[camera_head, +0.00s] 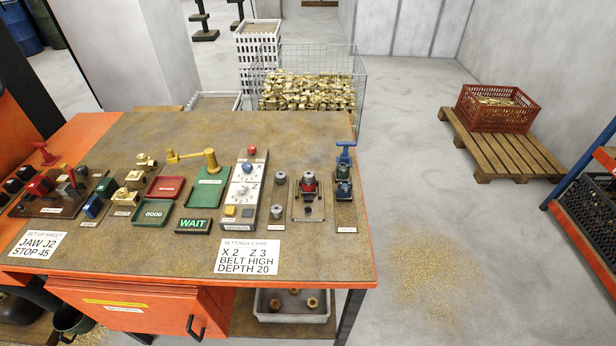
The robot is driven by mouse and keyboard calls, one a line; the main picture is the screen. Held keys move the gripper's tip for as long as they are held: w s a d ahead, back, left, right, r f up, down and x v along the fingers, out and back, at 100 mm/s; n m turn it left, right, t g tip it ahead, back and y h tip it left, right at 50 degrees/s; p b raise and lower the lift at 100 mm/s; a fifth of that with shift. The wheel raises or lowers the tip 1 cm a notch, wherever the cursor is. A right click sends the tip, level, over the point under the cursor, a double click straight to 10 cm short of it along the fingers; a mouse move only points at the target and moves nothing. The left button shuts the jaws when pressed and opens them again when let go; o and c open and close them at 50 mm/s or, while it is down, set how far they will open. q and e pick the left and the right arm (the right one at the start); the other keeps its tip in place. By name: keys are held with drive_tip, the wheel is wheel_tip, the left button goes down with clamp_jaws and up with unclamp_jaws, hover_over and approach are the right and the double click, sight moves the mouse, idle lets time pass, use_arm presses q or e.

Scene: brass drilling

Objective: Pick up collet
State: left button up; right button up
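Small grey metal cylindrical pieces that look like collets stand on the right part of the workbench (330,255). One grey piece (280,178) stands upright right of the dial panel. Another grey piece (277,211) stands nearer the front edge. A third piece with a red band (309,184) sits on a small plate (308,211). I cannot tell for certain which of them is the collet, and their labels are too small to read. Neither of my grippers is in view.
A blue-handled device (344,172) stands at the bench's right edge. A settings card (249,257) lies in front. The bench's back strip is clear.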

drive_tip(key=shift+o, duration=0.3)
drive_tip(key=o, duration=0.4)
